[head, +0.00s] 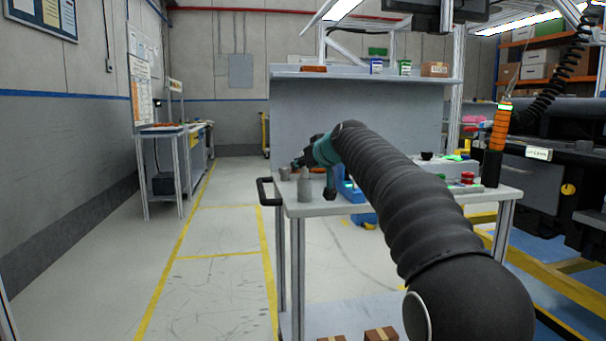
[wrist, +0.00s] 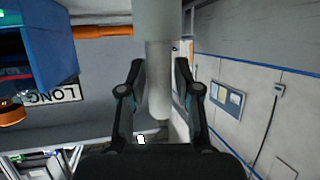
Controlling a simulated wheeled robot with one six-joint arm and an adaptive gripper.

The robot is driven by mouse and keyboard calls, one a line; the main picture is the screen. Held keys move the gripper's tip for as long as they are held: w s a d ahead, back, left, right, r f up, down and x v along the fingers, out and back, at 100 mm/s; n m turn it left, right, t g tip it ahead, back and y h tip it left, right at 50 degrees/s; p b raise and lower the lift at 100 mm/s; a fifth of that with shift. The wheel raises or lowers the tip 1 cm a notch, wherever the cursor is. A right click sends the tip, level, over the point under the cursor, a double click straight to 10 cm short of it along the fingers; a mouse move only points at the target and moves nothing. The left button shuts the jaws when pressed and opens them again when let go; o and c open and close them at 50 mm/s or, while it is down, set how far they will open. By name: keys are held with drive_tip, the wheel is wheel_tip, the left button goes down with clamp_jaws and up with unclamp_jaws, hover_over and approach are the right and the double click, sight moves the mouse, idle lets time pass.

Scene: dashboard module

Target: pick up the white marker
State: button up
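My gripper (head: 300,161) is over the left end of the grey workbench in the head view. Its two fingers (wrist: 159,66) show in the wrist view, spread apart: it is open. Between them in the wrist view stands a pale grey-white cylinder (wrist: 160,75) with a wide body and a narrower end. Narrow gaps seem to separate it from the fingers. I cannot tell whether it is the white marker. In the head view a grey bottle-like object (head: 304,188) stands upright near the bench corner, below my gripper. No other clear marker shows.
A blue bin (head: 358,196) sits right of my gripper, partly behind my arm; its label reads LONG (wrist: 50,95) in the wrist view. A shelf (head: 370,76) with boxes hangs above the workbench (head: 340,209).

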clamp_jaws()
